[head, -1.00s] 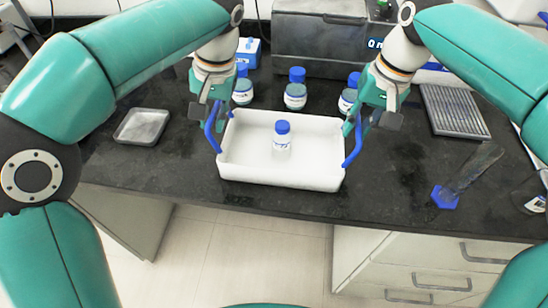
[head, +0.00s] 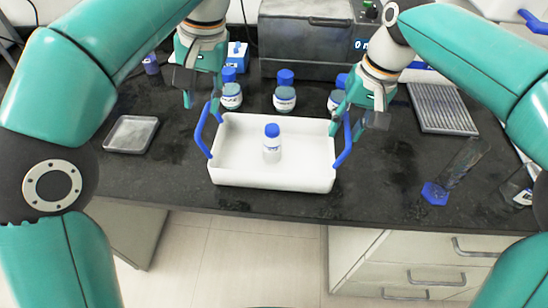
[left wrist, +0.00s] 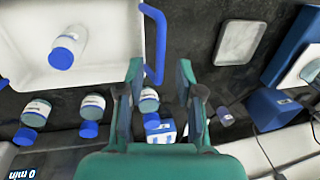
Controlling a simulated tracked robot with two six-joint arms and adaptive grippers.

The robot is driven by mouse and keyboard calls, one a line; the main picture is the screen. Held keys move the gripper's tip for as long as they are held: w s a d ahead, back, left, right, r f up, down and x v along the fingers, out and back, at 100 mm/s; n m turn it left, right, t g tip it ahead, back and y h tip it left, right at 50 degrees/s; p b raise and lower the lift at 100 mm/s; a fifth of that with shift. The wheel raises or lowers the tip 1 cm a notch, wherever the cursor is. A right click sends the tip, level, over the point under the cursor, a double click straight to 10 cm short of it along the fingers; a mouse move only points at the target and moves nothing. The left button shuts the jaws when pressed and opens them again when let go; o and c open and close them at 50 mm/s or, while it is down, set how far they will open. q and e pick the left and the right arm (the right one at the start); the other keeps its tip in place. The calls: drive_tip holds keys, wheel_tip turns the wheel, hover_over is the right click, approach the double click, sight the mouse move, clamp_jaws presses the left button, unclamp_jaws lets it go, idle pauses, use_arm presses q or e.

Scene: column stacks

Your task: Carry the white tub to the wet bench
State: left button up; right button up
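The white tub (head: 240,177) stands on the dark bench near its front edge, with raised blue handles at both ends. A white bottle with a blue cap (head: 272,145) stands inside it. The tub's corner also shows in the left wrist view (left wrist: 30,78). My left gripper (head: 202,98) is open and empty, above and behind the left handle (head: 204,130). In the left wrist view, that handle (left wrist: 159,40) lies beyond my spread fingertips (left wrist: 160,68). My right gripper (head: 357,122) looks open near the top of the right handle (head: 344,145), partly covering it.
Several blue-capped jars (head: 285,92) stand behind the tub, before a grey box-shaped device (head: 310,55). A grey tray (head: 131,134) lies left. A ribbed grey plate (head: 442,108) and a clear cylinder with a blue foot (head: 436,193) are right.

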wheel_tip(320, 180, up, 12)
drive_tip(key=d, duration=0.2)
drive_tip(key=shift+d+f, duration=0.15)
idle(0.8)
